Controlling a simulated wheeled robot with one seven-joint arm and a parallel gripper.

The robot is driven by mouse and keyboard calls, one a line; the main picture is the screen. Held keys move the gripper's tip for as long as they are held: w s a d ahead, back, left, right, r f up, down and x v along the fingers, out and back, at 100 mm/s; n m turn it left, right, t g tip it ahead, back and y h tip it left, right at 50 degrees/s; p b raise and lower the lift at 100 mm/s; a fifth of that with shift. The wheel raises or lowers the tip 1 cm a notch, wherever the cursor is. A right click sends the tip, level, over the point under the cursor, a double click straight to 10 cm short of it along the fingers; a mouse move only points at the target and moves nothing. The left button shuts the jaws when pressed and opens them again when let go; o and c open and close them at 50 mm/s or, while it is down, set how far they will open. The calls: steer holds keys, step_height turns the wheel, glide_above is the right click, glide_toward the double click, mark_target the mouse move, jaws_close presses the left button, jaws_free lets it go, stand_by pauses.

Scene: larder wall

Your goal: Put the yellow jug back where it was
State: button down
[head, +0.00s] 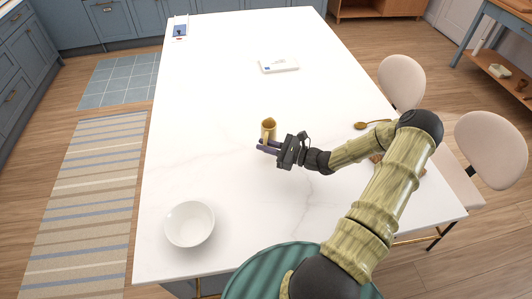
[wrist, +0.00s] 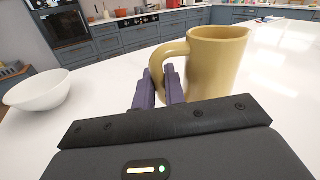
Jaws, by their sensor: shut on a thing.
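The yellow jug (head: 268,124) is upright over the middle of the white table (head: 215,105). It is large at the right of centre in the wrist view (wrist: 218,60), its handle toward the left. My gripper (head: 264,146) is shut on the jug's handle, and its purple fingers show in the wrist view (wrist: 160,88). The gripper body hides the jug's lower part, so I cannot tell whether its base touches the table.
A white bowl (head: 189,224) stands at the near left of the table. A golden spoon (head: 372,125) lies near the right edge. A small white item (head: 279,66) lies farther back. Chairs (head: 401,82) stand along the right side. The table's left middle is clear.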

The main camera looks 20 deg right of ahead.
steer(key=shift+f, duration=0.1)
steer(key=shift+f+p, duration=0.55)
steer(key=shift+f, duration=1.4)
steer(key=shift+f, duration=0.2)
steer(key=c, duration=1.5)
jaws_free()
steer(key=shift+o, duration=0.2)
steer(key=shift+r, duration=0.15)
steer(key=b+v, duration=0.3)
steer(key=v, duration=0.9)
steer(key=shift+b, duration=0.4)
steer(key=shift+a, duration=0.1)
